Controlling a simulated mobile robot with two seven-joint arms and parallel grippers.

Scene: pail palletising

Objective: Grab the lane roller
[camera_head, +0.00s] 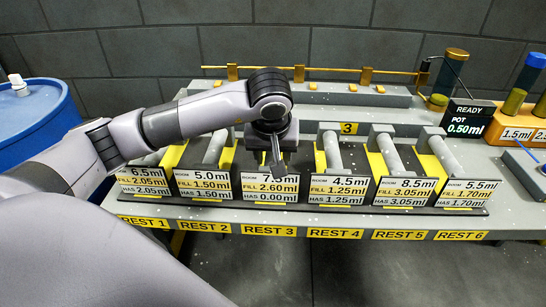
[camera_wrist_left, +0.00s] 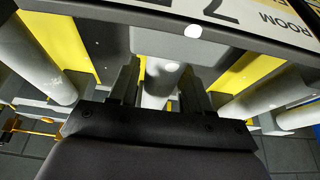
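Several grey rollers lie in yellow-and-black lanes behind the labels REST 1 to REST 6. My left gripper (camera_head: 276,160) points down over the REST 3 lane, behind its sign (camera_head: 270,188) reading 7.5 ml, fill 2.60, has 0.00; part of the top number is covered. In the left wrist view, my left gripper's two dark fingers (camera_wrist_left: 160,88) stand apart, one on each side of the grey lane roller (camera_wrist_left: 157,92). A gap seems to show beside the roller, and I cannot tell whether the fingers touch it. In the head view the gripper hides most of this roller. My right gripper is not in view.
Neighbouring rollers stand close on both sides, at REST 2 (camera_head: 207,150) and REST 4 (camera_head: 332,150). A gold rail (camera_head: 340,70) runs behind. A display (camera_head: 466,116) reads READY, pot 0.50 ml. A blue drum (camera_head: 35,120) is at left.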

